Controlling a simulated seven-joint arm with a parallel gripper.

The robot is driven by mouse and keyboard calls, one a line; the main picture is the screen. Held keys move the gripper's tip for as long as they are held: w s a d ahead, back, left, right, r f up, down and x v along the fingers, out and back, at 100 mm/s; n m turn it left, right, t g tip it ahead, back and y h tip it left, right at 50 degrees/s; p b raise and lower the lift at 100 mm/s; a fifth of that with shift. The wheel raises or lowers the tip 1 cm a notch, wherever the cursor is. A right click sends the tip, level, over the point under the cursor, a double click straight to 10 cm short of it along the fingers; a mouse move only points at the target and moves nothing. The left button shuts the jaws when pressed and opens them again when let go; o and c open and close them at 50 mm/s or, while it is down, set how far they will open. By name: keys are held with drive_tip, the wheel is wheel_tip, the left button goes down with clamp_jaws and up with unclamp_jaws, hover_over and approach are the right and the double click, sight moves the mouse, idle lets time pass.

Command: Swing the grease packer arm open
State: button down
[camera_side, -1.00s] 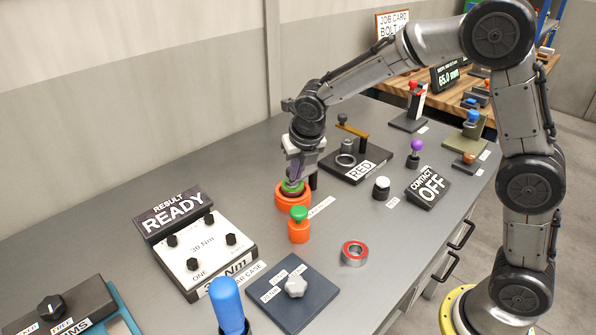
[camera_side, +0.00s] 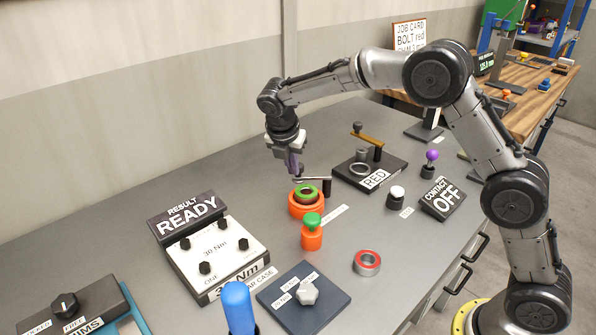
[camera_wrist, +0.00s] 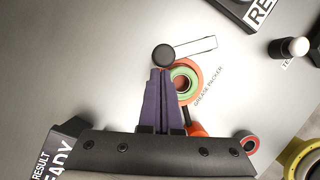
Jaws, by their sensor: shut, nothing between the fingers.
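The grease packer is an orange cup (camera_side: 306,205) with a green ring (camera_side: 307,191) inside it. Its grey arm (camera_side: 313,178) reaches left from a black post (camera_side: 327,187) and lies behind the cup, off its mouth. In the wrist view the pale arm (camera_wrist: 195,47) ends at a round black knob (camera_wrist: 163,55). My gripper (camera_side: 295,174) is shut and empty, pointing down behind the cup. In the wrist view its purple fingertips (camera_wrist: 159,71) are right beside the knob; I cannot tell whether they touch. The green ring (camera_wrist: 183,81) is uncovered there.
A green-topped orange bottle (camera_side: 312,232) stands in front of the cup. A red-ringed bearing (camera_side: 367,263) lies to the front right. The bench behind my gripper is clear.

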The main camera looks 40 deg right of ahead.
drive_tip(key=w+d+m+g, duration=0.3)
drive_tip(key=w+d+m, duration=0.2)
drive_tip(key=m, duration=0.3)
drive_tip(key=shift+w+d, duration=0.15)
drive_tip(key=shift+d, duration=0.2)
idle(0.6)
drive_tip(key=s+r, duration=1.3)
drive_tip(key=s, duration=0.1)
drive_tip(key=shift+a, duration=0.45)
drive_tip(key=shift+r, duration=0.1)
